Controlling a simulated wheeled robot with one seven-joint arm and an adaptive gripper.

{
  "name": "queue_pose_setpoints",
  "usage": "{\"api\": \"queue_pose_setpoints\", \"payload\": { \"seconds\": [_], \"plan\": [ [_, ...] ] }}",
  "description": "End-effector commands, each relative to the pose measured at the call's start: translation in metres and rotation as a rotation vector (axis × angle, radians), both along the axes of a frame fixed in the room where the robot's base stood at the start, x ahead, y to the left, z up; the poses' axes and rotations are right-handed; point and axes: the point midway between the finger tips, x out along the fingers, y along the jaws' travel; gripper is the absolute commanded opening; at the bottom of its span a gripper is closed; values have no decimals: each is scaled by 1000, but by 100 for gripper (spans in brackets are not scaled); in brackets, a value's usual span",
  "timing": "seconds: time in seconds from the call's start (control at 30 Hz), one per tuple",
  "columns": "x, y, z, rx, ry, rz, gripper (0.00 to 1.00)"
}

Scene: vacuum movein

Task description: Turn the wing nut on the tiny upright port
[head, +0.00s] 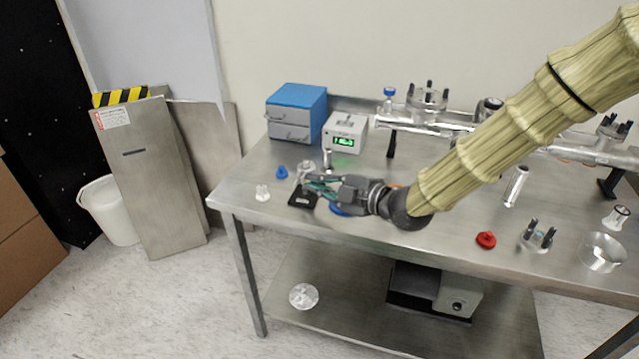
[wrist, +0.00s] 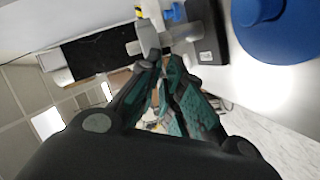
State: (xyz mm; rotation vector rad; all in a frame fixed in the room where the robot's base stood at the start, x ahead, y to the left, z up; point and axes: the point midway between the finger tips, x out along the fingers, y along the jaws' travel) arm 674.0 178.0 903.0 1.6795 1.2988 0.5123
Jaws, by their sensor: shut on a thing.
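My gripper (head: 309,183) is low over the left part of the steel table, its fingers pointing left. In the wrist view its teal-padded fingertips (wrist: 160,62) are nearly together at the small metal clamp piece of the port (wrist: 149,40), which I take to be the wing nut. The small metal port (head: 305,167) stands just behind the fingertips in the head view. The fingers hide the wing nut there, and its turn angle cannot be made out.
A small black block (head: 302,198) lies close by the fingertips. A blue disc (head: 339,209) is partly under my gripper. A blue cap (head: 282,172) and a white fitting (head: 262,192) lie left. A display box (head: 345,133) and blue case (head: 297,111) stand behind.

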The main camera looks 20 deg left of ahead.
Motion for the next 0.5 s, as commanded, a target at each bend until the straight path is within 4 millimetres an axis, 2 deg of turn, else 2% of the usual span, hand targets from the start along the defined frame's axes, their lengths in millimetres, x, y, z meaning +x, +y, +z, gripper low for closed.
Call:
{"api": "queue_pose_setpoints", "payload": {
  "seconds": [0.27,0.5],
  "plan": [
    [0,0,2,0,45,0,0],
    [1,-1,6,5,168,-2,0]
  ]
}}
